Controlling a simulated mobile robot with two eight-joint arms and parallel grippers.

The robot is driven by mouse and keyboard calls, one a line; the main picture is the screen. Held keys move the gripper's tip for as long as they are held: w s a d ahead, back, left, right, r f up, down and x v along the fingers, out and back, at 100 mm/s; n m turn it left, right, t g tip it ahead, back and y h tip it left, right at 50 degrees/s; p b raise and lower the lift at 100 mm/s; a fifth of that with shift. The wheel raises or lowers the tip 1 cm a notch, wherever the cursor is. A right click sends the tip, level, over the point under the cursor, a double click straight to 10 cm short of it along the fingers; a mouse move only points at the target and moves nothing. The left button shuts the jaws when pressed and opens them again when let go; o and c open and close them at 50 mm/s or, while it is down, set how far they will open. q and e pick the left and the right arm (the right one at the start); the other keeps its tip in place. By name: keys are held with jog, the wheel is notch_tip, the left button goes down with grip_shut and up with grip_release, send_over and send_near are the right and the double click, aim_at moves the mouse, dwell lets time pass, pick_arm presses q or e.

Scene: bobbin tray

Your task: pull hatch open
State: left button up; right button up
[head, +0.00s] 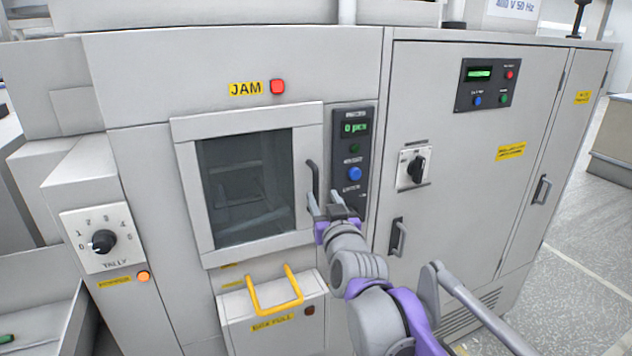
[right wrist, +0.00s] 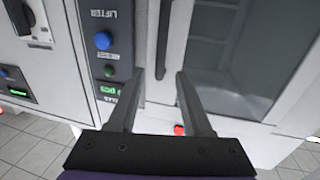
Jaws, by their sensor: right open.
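The hatch (head: 187,185) is a pale framed door with a dark window, closed flush in the machine front. Its dark upright handle (head: 313,180) is on the right side of the frame. My right gripper (head: 325,203) is open just below and beside the handle in the head view. In the right wrist view, the handle (right wrist: 165,35) shows between the two spread fingers (right wrist: 160,85), near their tips. I cannot tell whether a finger touches it. My left gripper is not in view.
A control panel (head: 352,145) with a green display and a blue button stands close right of the handle. A yellow-handled box (head: 270,318) sits below the hatch. A cabinet (head: 460,135) with a black rotary switch (head: 415,168) is to the right. Open floor (head: 570,270) lies at far right.

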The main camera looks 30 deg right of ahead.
aim_at(317, 184)
jog(key=p+x, duration=0.1)
jog(key=x, duration=0.7)
jog(key=shift+f, duration=0.1)
grip_shut()
dwell(1.2)
